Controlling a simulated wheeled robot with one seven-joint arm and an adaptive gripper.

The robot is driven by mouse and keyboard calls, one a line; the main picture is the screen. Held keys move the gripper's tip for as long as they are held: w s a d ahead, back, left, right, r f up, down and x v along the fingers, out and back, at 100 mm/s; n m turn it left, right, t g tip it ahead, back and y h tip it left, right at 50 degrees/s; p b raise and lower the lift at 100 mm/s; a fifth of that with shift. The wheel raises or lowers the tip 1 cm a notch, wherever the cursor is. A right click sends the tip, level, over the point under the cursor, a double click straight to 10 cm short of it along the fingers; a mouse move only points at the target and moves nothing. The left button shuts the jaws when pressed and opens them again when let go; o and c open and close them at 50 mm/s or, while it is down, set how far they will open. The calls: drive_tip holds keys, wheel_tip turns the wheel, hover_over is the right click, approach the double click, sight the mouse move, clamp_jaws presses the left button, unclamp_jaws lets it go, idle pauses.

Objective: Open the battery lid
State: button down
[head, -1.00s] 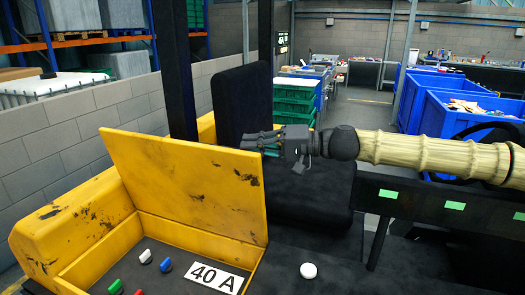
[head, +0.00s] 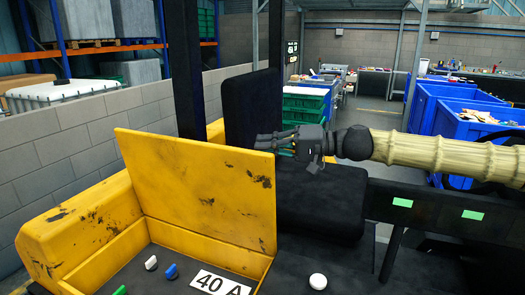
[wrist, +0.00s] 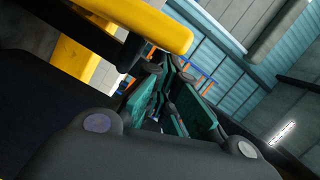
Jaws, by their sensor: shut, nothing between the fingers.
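The yellow battery lid (head: 205,190) stands raised, tilted up from the yellow battery box, in the head view. Its face is scuffed with dark marks. The compartment floor (head: 135,270) shows below it, with a white "40 A" label (head: 220,282). Yellow parts show at the upper left there.
A white round knob (head: 318,281) sits right of the box. White (head: 151,262) and blue (head: 171,271) knobs are inside. A black seat (head: 320,205) stands behind. Blue bins (head: 455,120) and green crates (head: 303,100) are farther back; a grey block wall (head: 80,140) is left.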

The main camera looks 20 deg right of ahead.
drive_tip(key=p+v, duration=0.8)
drive_tip(key=v, duration=0.2)
drive_tip(key=shift+w, duration=0.4)
drive_tip(key=shift+d, duration=0.15)
